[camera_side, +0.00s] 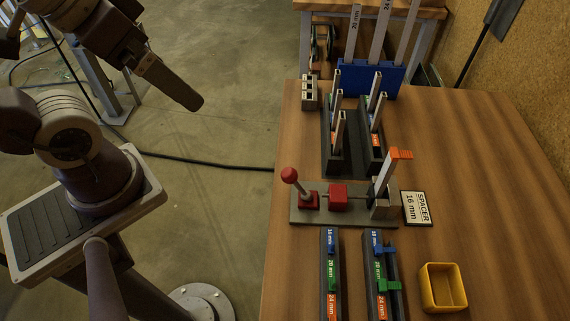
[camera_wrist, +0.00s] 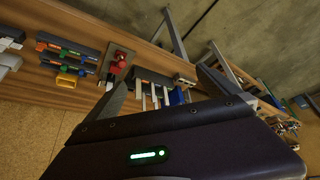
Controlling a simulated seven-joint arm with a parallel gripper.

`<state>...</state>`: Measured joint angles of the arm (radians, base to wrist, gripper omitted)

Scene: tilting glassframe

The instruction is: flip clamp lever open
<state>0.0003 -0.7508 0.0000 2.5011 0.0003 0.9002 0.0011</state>
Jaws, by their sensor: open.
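The clamp's lever (camera_side: 290,177) has a red ball knob and stands nearly upright, leaning a little left, on the left end of a grey base plate (camera_side: 318,216). A red block (camera_side: 338,197) sits right of it. At the plate's right end a dark grey block (camera_side: 381,206) holds an upright metal strip with an orange tip (camera_side: 401,154). The red clamp parts (camera_wrist: 119,58) show small in the wrist view. My gripper (camera_wrist: 163,78) is open and empty there, well away from the clamp.
A sign (camera_side: 417,208) reads "SPACER 16 mm". Behind the clamp, dark racks (camera_side: 336,153) hold upright strips. In front are labelled rails (camera_side: 331,280) with blue and green pieces. A yellow bin (camera_side: 443,288) stands front right. A blue holder (camera_side: 365,79) stands at the back.

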